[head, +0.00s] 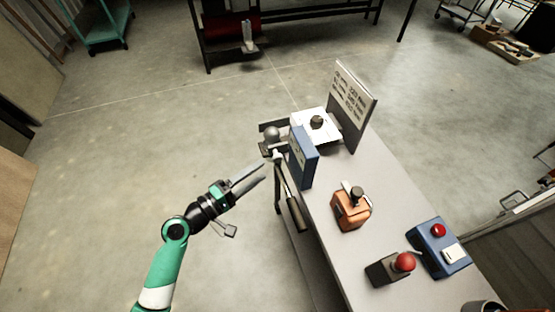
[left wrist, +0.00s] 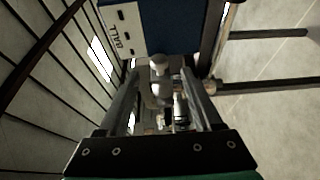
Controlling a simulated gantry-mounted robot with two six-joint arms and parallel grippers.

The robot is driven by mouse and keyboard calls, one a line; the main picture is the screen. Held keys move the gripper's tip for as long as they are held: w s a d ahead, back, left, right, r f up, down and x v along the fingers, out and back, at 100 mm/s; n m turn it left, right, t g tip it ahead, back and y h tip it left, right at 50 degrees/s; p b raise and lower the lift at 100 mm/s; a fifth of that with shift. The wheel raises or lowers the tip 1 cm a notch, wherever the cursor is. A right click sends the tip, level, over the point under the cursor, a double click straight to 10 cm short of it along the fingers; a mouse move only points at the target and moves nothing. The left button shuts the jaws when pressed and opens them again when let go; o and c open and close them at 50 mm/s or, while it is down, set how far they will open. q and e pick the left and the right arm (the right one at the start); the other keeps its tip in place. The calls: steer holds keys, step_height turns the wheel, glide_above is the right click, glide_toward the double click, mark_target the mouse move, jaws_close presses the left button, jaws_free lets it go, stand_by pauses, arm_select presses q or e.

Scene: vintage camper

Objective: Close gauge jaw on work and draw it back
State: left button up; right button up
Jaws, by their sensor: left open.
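My left gripper (head: 263,170) is open and empty, just left of the workbench edge, pointing at the fixture there. In the left wrist view its two fingers stand apart on either side of a small metallic round knob and shaft (left wrist: 160,88), which lie ahead between them; I cannot tell whether they touch. In the head view the fixture has a grey ball (head: 272,133), a blue upright block (head: 303,160) and a lever with a dark grip (head: 297,213) hanging down. I cannot make out the gauge jaw clearly. My right gripper is out of view.
The grey bench (head: 388,190) carries a sign board (head: 352,105), a white plate with a dark knob (head: 316,122), an orange box (head: 350,210), a red-ball joystick (head: 404,262) and a blue red-button box (head: 438,250). The floor left of the bench is open.

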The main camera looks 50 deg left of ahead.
arm_select(q)
steer(key=w, duration=0.7)
steer(key=shift+w+d+b, duration=0.15)
steer(key=shift+w+b, duration=0.25)
jaws_close()
stand_by(0.8)
